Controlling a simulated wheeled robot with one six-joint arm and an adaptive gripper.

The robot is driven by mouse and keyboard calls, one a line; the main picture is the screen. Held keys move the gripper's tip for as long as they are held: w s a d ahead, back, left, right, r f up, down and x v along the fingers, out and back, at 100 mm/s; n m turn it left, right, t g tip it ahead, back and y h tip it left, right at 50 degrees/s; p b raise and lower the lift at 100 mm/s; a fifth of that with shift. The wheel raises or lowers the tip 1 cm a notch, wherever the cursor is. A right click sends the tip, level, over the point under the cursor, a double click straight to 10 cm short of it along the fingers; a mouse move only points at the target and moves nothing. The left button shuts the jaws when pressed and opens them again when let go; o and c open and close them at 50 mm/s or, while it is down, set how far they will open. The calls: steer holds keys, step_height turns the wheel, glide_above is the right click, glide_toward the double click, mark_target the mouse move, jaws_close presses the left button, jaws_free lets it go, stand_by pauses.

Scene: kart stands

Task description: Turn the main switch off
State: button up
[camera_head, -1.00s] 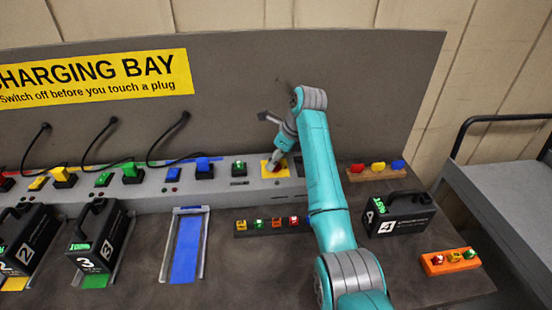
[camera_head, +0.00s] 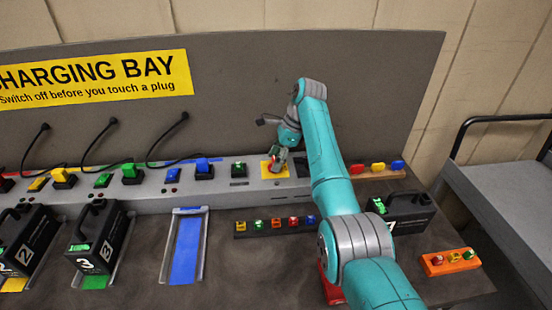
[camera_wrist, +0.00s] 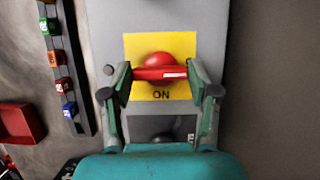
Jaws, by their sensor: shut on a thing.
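The main switch is a red knob with a bar handle (camera_wrist: 160,72) on a yellow plate (camera_wrist: 133,44) marked ON. In the wrist view its bar lies across the picture, with a white mark toward its right end. My gripper (camera_wrist: 160,76) is shut on the bar, one finger at each end. In the head view my gripper (camera_head: 279,162) is at the yellow plate (camera_head: 266,168) on the grey console (camera_head: 222,178), and it partly hides the red knob.
Coloured plugs such as the blue one (camera_head: 204,167) stand on the console to the left. A row of small coloured blocks (camera_head: 276,224) lies in front. Black battery packs (camera_head: 95,240) stand on the bench. A red tray (camera_wrist: 18,122) shows at left in the wrist view.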

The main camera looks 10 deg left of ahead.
stand_by(0.3)
steer(key=o, duration=1.1)
steer(key=shift+o, duration=0.2)
steer(key=v, duration=1.2)
